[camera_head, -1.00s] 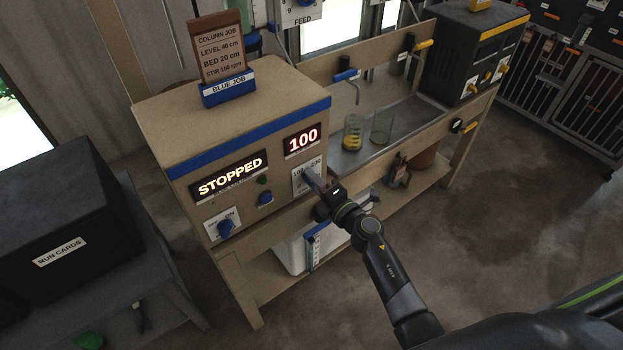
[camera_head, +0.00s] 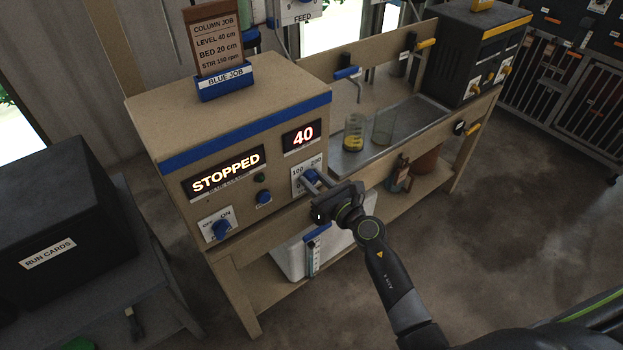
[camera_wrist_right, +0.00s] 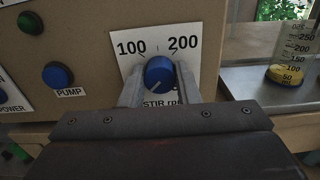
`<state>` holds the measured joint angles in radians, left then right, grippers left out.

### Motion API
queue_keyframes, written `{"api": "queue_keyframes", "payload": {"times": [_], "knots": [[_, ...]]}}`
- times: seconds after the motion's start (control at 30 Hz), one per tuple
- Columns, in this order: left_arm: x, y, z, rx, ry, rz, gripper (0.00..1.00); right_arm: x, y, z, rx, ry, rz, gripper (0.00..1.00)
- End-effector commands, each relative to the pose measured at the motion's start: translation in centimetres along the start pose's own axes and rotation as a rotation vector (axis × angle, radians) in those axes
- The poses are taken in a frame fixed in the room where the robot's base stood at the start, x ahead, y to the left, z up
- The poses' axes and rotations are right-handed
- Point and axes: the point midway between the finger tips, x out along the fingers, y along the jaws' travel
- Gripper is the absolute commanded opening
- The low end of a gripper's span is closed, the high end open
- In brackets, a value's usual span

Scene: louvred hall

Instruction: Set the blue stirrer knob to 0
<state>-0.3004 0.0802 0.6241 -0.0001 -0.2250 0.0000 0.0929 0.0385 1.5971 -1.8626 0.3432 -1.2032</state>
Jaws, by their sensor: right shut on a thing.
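The blue stirrer knob (camera_wrist_right: 160,71) sits on a white plate marked 100, 200 and STIR. Its pale mark points to the lower left. It also shows, partly hidden, in the head view (camera_head: 311,175). My right gripper (camera_wrist_right: 160,85) is shut on the knob, one finger on each side; it also shows in the head view (camera_head: 314,181). The red display (camera_head: 304,135) above the plate reads 40. The wider display (camera_head: 226,171) reads STOPPED. The 0 marking is hidden behind my gripper. My left gripper is out of view.
A blue PUMP button (camera_wrist_right: 57,75) and a green button (camera_wrist_right: 30,22) are left of the knob plate. The blue power switch (camera_head: 222,229) is at the panel's lower left. Glass beakers, one with yellow liquid (camera_head: 354,132), stand in the metal tray (camera_head: 425,112) to the right.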

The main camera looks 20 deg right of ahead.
Motion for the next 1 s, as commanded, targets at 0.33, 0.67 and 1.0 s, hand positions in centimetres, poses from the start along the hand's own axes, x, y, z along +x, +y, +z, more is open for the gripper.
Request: {"api": "queue_keyframes", "payload": {"times": [0.33,0.67,1.0], "knots": [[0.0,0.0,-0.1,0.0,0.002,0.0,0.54,0.0,0.0,-0.1,0.0,0.001,0.0,0.54],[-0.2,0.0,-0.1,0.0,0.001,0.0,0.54,-1.2,0.0,0.0,0.001,0.002,0.0,0.54],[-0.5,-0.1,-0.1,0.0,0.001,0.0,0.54,-5.4,-0.1,-0.1,0.0,0.002,0.0,0.54]]}}
